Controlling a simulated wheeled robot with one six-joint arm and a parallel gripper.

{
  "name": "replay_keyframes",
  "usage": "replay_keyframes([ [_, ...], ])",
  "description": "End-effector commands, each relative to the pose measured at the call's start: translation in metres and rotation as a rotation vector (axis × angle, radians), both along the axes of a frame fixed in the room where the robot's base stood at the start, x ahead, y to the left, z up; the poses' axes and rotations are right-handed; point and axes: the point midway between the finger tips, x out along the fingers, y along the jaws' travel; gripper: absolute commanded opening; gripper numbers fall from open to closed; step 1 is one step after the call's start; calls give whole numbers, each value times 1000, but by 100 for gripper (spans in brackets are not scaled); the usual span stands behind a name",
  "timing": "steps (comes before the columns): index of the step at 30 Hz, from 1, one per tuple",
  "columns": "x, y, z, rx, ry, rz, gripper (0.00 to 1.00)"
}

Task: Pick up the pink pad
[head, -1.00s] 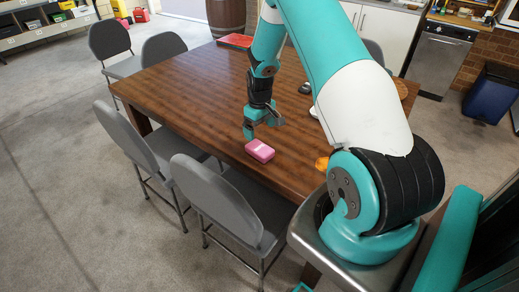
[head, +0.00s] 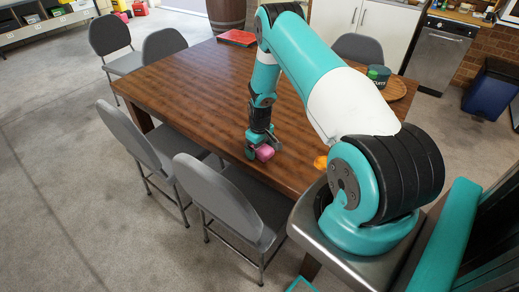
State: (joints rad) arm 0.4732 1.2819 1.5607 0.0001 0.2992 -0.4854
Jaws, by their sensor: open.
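The pink pad (head: 265,153) lies on the wooden table (head: 190,85) near its front edge. My gripper (head: 261,150) is down at the pad, with its fingers open around or beside it. The gripper hides part of the pad, and I cannot tell whether the fingers touch it.
An orange item (head: 320,162) lies to the right, by my arm. A red flat item (head: 237,38) is at the table's back, and a dark green container (head: 378,75) stands near a round wooden board (head: 394,90). Grey chairs (head: 214,188) line the front edge. The table's left half is clear.

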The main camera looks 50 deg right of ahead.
Motion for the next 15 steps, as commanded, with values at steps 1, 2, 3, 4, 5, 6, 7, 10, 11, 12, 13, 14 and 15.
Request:
replay_keyframes([
  [1,0,0,0,0,0,0,96],
  [2,0,0,0,0,0,0,96],
  [3,0,0,0,0,0,0,87],
  [4,0,0,0,0,0,0,80],
  [5,0,0,0,0,0,0,73],
  [6,0,0,0,0,0,0,64],
  [7,0,0,0,0,0,0,57],
  [10,0,0,0,0,0,0,42],
  [11,0,0,0,0,0,0,42],
  [12,0,0,0,0,0,0,42],
  [13,0,0,0,0,0,0,42],
  [14,0,0,0,0,0,0,42],
  [15,0,0,0,0,0,0,42],
])
